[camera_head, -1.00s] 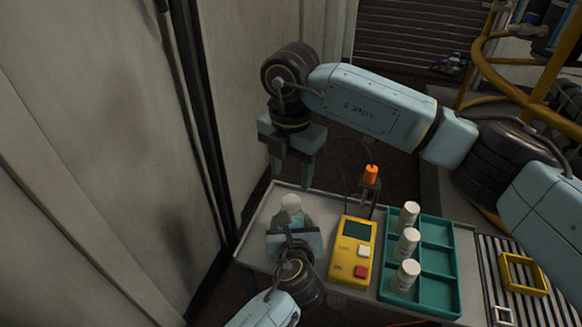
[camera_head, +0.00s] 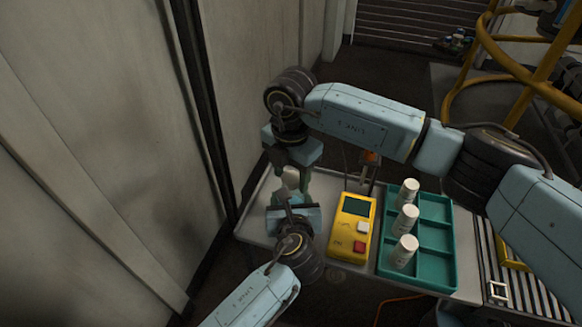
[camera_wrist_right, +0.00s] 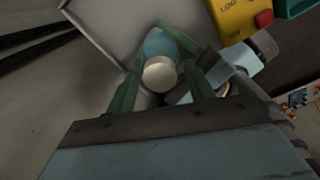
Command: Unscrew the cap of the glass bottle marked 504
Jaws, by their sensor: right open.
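The glass bottle (camera_wrist_right: 160,45), bluish with a pale cap (camera_wrist_right: 160,75), stands at the left end of the bench; its marking cannot be read. In the head view the cap (camera_head: 291,179) shows partly behind my right gripper. My right gripper (camera_head: 292,174) points down, open, just above the bottle. In the right wrist view its green fingers (camera_wrist_right: 162,88) lie on either side of the cap, with gaps. My left gripper (camera_head: 292,208) is low at the bottle. One of its fingers lies against the bottle's side in the wrist view; the other is hidden.
A teal tray (camera_head: 432,272) holds several white-capped bottles (camera_head: 405,218). An orange-topped item (camera_head: 370,157) stands behind the device. A wall (camera_head: 240,90) rises close on the left.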

